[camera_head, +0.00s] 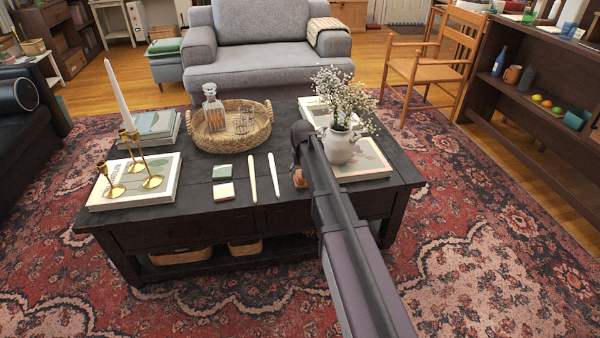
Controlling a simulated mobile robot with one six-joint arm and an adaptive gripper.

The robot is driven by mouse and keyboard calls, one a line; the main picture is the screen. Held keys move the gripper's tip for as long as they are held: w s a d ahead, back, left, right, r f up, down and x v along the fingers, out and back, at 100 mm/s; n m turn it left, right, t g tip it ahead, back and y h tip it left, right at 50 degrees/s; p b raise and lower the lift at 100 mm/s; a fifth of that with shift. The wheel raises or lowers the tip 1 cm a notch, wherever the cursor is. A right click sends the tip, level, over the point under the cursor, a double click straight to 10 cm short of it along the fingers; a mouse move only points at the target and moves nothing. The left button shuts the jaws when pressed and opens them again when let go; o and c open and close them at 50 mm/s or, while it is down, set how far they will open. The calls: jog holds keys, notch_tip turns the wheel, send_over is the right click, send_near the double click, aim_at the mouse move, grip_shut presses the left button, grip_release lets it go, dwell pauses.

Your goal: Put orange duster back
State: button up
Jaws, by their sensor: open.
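A small orange-brown object (299,179) shows on the black coffee table (235,220), right beside the end of my arm. It may be the orange duster, but most of it is hidden and I cannot tell its full shape. My gripper (297,166) is over the table's right half, just above or at this object. The arm hides most of the gripper, and its fingers do not show clearly. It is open. I cannot tell whether it touches the object.
A sofa (260,55), wooden chair (425,68) and shelf (500,95) surround the rug.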

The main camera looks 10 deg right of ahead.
notch_tip(320, 180, up, 11)
jog(key=s+p, duration=0.1)
jog(key=p, duration=0.9)
jog(key=shift+s, duration=0.35)
jog(key=shift+f, duration=0.1)
jog(key=s+g, duration=0.1)
jog(key=s, duration=2.6)
jog(key=shift+s+g, duration=0.15)
jog(key=shift+g, duration=0.25)
